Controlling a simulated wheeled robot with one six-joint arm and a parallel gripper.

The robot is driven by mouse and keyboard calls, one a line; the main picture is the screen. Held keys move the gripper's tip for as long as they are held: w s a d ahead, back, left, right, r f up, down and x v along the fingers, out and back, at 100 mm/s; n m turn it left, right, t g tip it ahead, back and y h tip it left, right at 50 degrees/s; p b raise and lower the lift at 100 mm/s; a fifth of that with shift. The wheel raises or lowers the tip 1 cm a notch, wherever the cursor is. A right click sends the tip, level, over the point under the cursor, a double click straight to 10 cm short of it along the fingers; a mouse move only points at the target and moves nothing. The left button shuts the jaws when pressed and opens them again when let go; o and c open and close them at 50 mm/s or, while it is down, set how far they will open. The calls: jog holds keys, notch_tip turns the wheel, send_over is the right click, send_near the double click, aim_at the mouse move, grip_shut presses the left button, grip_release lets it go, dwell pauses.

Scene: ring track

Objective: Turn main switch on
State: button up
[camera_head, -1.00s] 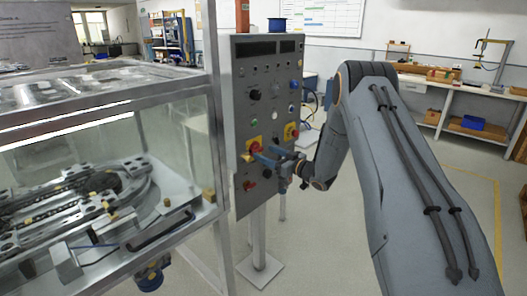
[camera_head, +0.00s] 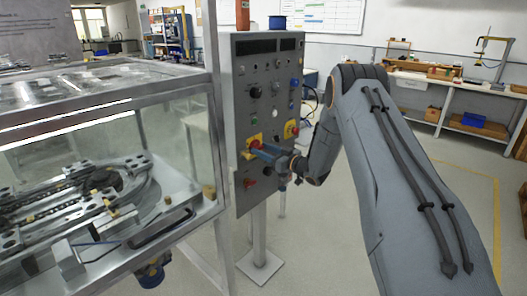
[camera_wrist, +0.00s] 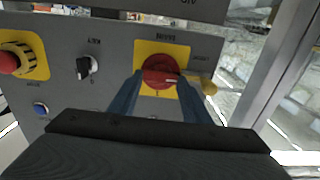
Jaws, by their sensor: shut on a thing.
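The main switch (camera_wrist: 160,72) is a round red knob on a yellow square plate, seen in the wrist view at the middle of the grey panel. My gripper (camera_wrist: 160,80) has its two blue fingers on either side of the red knob and is shut on it. In the head view the gripper (camera_head: 260,150) reaches the lower left of the control panel (camera_head: 240,105) and covers part of the switch's yellow plate (camera_head: 254,141). The knob's exact angle is hard to read.
In the wrist view a black selector knob (camera_wrist: 86,66) and a red emergency button (camera_wrist: 10,62) sit left of the switch. A glass-walled case (camera_head: 110,170) with a metal track stands close left of the panel. The floor right of the panel is open.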

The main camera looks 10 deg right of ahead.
jog(key=shift+m, duration=0.3)
jog(key=m+b, duration=0.2)
jog(key=m, duration=0.1)
jog(key=shift+d+f+m, duration=0.1)
jog(key=shift+m, duration=0.3)
jog(key=m+b, duration=0.1)
jog(key=m, duration=0.3)
jog(key=shift+w+m+b, duration=0.1)
jog(key=shift+m+b, duration=0.2)
jog(key=shift+b, duration=0.1)
jog(key=m, duration=0.4)
jog(key=shift+d+m+b, duration=0.1)
jog(key=shift+m+b, duration=0.2)
jog(key=m, duration=0.4)
jog(key=o, duration=1)
jog(key=shift+f, duration=0.1)
jog(key=shift+o, duration=0.2)
